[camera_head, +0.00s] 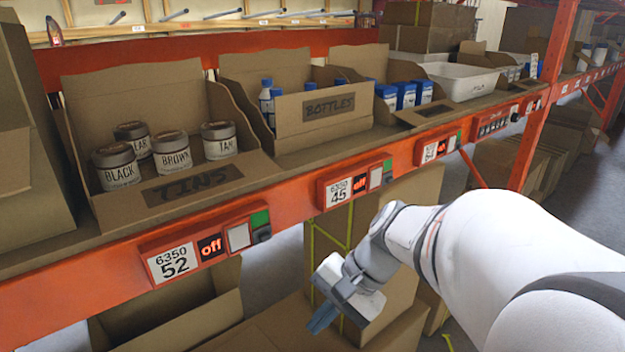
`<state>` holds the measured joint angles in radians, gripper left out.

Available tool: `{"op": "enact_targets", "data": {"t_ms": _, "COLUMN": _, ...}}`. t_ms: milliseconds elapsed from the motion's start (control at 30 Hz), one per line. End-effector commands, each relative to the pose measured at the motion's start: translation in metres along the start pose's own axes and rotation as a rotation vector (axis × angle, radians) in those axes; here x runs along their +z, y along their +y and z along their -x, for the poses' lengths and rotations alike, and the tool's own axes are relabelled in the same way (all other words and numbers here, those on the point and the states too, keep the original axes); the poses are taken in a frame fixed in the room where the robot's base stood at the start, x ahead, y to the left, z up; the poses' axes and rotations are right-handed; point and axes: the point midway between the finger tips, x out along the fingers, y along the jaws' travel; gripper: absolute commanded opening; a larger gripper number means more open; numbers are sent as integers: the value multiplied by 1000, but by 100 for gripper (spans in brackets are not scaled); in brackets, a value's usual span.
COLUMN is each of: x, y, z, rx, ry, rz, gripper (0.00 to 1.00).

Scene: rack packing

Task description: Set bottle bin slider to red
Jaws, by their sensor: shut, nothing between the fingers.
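The bottle bin (338,123) is an open cardboard box marked BOTTLES on the shelf, holding several blue-capped bottles (267,96). Below it, on the orange beam, is a red control unit (344,190) labelled 6350 45. Its display (360,184) reads "off", with a white button (376,177) beside it. The slider (388,168) at its right end shows green above a dark part; no red shows on it. My gripper (322,318) is shut and empty, below and left of this unit, pointing down and apart from the beam.
The TINS bin (193,184) stands to the left, above a similar unit (172,261) labelled 6350 52, also "off". Further units sit along the beam to the right. An orange upright (543,95) rises at right. Cardboard boxes (275,325) lie below the beam, close to my gripper.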

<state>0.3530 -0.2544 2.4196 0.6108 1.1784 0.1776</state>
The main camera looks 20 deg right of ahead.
Motion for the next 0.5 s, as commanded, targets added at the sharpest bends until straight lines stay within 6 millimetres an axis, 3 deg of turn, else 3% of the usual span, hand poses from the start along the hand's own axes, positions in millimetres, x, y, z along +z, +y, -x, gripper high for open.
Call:
{"op": "enact_targets", "data": {"t_ms": 67, "x": -18, "y": -7, "z": -3, "rx": -123, "ry": -84, "rz": -185, "gripper": 0}}
{"op": "enact_targets", "data": {"t_ms": 233, "x": -66, "y": -26, "z": 14, "rx": -428, "ry": -257, "rz": -536, "gripper": 0}}
{"op": "enact_targets", "data": {"t_ms": 367, "x": -117, "y": -27, "z": 42, "rx": -695, "ry": -379, "rz": -763, "gripper": 0}}
{"op": "enact_targets", "data": {"t_ms": 500, "x": -176, "y": -7, "z": 82, "rx": -997, "ry": -488, "rz": -947, "gripper": 0}}
